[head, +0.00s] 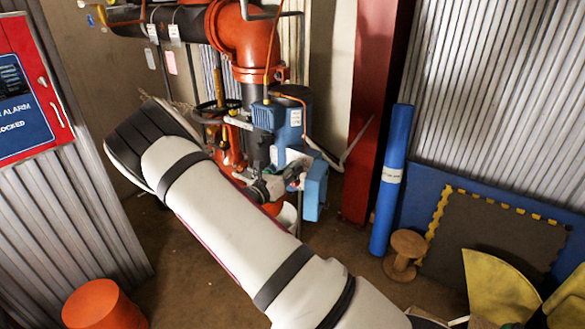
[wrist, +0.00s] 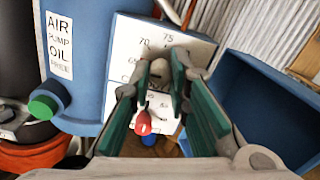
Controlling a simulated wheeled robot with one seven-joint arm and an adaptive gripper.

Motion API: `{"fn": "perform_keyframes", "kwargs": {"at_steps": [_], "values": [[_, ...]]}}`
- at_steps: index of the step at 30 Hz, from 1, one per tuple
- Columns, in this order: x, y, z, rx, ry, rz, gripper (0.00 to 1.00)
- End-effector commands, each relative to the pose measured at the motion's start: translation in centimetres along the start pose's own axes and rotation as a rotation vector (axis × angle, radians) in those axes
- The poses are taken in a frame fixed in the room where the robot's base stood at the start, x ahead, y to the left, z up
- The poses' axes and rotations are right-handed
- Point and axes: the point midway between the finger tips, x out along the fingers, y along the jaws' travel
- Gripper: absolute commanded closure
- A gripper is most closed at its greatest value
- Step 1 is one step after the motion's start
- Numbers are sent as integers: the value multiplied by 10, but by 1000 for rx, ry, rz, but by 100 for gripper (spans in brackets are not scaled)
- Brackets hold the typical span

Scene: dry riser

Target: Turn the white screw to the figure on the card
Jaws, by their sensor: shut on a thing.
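The white screw (wrist: 158,68) sits on a white dial face (wrist: 127,28) in the wrist view, with the figures 65, 70 and 75 printed around it. My gripper (wrist: 160,85) has its green-padded fingers closed around the screw, and they hide part of it and of the face. A white lower panel (wrist: 160,104) shows under the dial, with small print partly behind the fingers; I cannot read a figure there. A red knob or tip (wrist: 143,122) shows below the screw. In the head view my gripper is by the blue pump unit, too small to make out in detail.
A blue tank (wrist: 84,60) labelled AIR PUMP OIL FREE, with a green knob (wrist: 42,106), stands left of the dial. An open blue cover (wrist: 265,110) is close on the right. Red pipework (head: 245,45) rises behind; a blue roll (head: 390,180) stands right.

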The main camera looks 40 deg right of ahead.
Motion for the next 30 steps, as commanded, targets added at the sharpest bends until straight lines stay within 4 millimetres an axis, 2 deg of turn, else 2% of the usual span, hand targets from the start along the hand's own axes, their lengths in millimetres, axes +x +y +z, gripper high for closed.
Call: {"fn": "perform_keyframes", "kwargs": {"at_steps": [12,28,29,30], "values": [[0,-1,-1,-182,-5,1,100],[0,-1,-1,-204,-5,1,100],[0,-1,-1,-204,-5,1,79],[0,-1,-1,-204,-5,2,70]]}}
